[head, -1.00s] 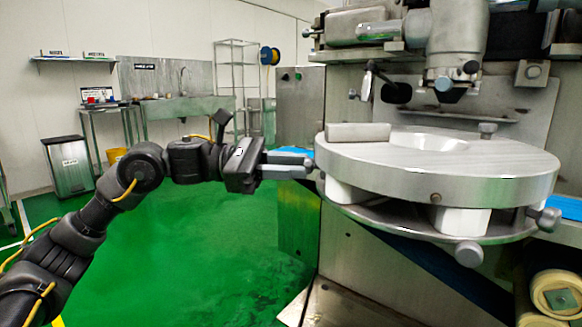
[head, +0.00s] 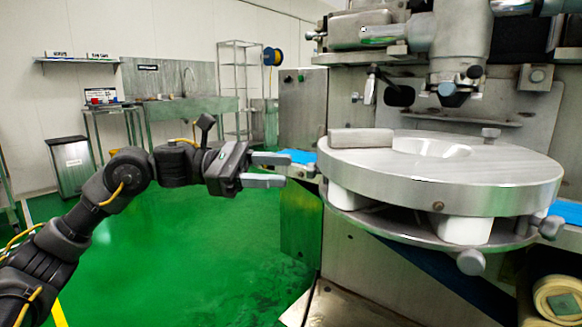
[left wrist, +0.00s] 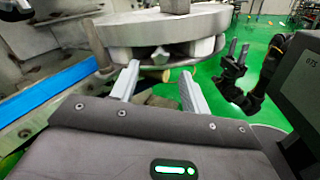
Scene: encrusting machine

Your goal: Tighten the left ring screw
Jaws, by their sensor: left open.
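The round metal ring assembly (head: 435,185) is at the right in the head view, a thick disc on white blocks over a lower plate. My left gripper (head: 288,170) is open and empty, just left of its left edge, with its fingertips apart from it. In the left wrist view, a grey ring screw (left wrist: 160,54) on the rim shows ahead, between my left gripper's fingers (left wrist: 160,78). It looks like the left ring screw. That screw is hard to make out in the head view. My right gripper (left wrist: 238,50) shows in the left wrist view, fingers apart, away from the ring.
Other ring screws are at the front (head: 471,262) and right (head: 551,227) of the ring. A metal block (head: 361,139) lies on the disc. The machine's nozzle (head: 455,85) hangs above. Blue belt (head: 298,156) shows behind my gripper.

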